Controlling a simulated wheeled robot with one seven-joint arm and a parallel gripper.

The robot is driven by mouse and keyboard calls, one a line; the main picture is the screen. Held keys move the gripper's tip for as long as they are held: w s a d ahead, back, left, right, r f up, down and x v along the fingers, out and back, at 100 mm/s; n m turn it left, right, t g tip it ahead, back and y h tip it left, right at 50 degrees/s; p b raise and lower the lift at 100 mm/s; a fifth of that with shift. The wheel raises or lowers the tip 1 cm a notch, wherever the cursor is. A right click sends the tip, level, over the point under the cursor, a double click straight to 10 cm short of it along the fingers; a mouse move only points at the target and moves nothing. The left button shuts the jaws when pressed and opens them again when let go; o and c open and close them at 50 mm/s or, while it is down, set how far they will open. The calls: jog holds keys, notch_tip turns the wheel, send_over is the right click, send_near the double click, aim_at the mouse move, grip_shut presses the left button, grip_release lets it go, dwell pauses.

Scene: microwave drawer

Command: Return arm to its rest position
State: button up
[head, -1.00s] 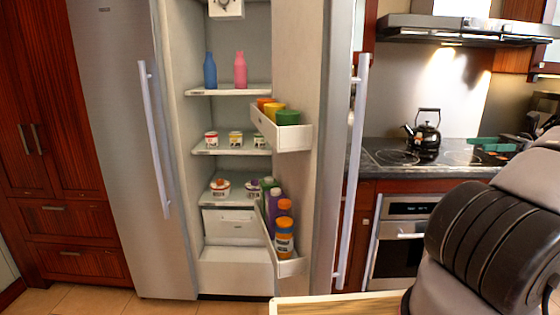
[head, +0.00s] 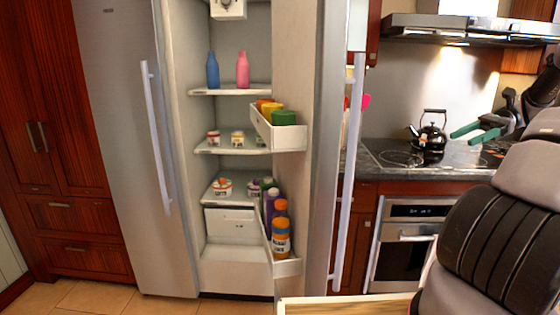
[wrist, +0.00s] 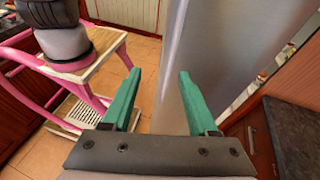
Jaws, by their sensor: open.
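My gripper (head: 464,134) is at the right of the head view, raised in front of the cooktop area. Its two green fingers are spread apart with nothing between them. The wrist view shows the same open gripper (wrist: 158,76) from behind, fingers pointing away over the tiled floor. The right finger lies in front of a grey metal panel, which looks like the fridge door; I cannot tell the distance. Part of my arm fills the lower right of the head view.
The fridge's right door (head: 322,130) stands open, with bottles and jars on its racks. A black kettle (head: 430,134) stands on the cooktop (head: 395,155), above an oven (head: 400,240). A dark counter (wrist: 302,130) is at the right in the wrist view. Tiled floor (wrist: 142,55) lies below.

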jog(key=s+a+r+n+t+h, duration=0.3)
jog(key=s+a+h, duration=0.1)
jog(key=a, duration=0.4)
jog(key=s+a+r+n+t+h, duration=0.3)
jog(key=s+a+n+h, duration=0.1)
jog(key=a, duration=0.5)
jog(key=s+a+r+n+t+h, duration=0.4)
jog(key=s+a, duration=0.2)
jog(key=a, duration=0.3)
jog(key=shift+s+a+r, duration=0.1)
jog(key=shift+a, duration=0.05)
jog(key=shift+c, duration=0.7)
